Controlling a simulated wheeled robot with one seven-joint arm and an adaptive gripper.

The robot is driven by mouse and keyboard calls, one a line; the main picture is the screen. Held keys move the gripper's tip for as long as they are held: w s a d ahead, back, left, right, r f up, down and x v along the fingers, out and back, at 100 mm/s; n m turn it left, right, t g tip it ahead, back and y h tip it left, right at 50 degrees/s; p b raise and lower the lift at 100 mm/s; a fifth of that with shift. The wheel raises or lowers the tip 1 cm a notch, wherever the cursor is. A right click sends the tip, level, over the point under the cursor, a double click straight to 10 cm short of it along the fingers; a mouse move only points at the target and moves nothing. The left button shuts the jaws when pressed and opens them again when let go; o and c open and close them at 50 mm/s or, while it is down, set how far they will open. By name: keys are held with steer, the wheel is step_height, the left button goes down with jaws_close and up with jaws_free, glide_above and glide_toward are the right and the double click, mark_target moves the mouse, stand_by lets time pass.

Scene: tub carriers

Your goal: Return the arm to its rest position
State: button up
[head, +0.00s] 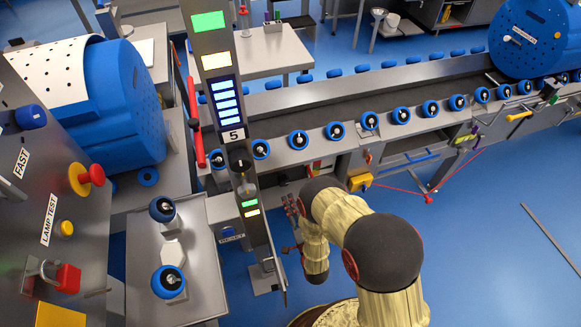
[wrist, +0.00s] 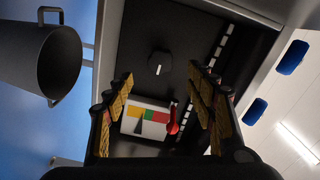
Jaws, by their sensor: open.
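My arm (head: 345,215), with pale yellow covers and dark joints, is bent at the lower middle of the head view. My gripper (head: 291,207) is at its far end, close to the right of the grey post and below the conveyor's near side. In the wrist view my gripper (wrist: 160,78) is open, its two yellow-padded fingers apart with nothing held between them. Beyond the fingers is a dark panel with a black knob (wrist: 158,65), a coloured label (wrist: 146,120) and a red lever (wrist: 173,120). I cannot tell whether a finger touches the panel.
A conveyor (head: 350,108) with blue rollers runs across the head view, a blue drum (head: 530,38) at its right end. The grey post (head: 228,110) and a control panel (head: 55,190) stand left. A grey bucket (wrist: 62,62) shows in the wrist view. Blue floor (head: 490,240) lies open at right.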

steer(key=s+d+f+n+g+h, duration=0.1)
steer(key=s+f+n+g+h, duration=0.1)
steer(key=s+f+n+g, duration=0.45)
steer(key=s+d+f+n+g+h, duration=0.1)
steer(key=s+d+f+g, duration=0.15)
steer(key=f+g, duration=0.45)
steer(key=s+d+r+n+p, duration=0.1)
steer(key=s+d+r, duration=0.3)
steer(key=r, duration=1.8)
steer(key=s+d+r+n+t+h+p, duration=0.1)
steer(key=s+d+r+p, duration=0.2)
steer(key=r, duration=2)
steer(key=s+d+r+n+h+p, duration=0.1)
steer(key=s+d+r+p, duration=0.2)
steer(key=r, duration=2)
steer(key=s+d, duration=0.3)
steer(key=s, duration=0.4)
steer(key=shift+s+r+n+t, duration=0.2)
steer(key=shift+r+n+t, duration=0.05)
steer(key=shift+n+t, duration=0.1)
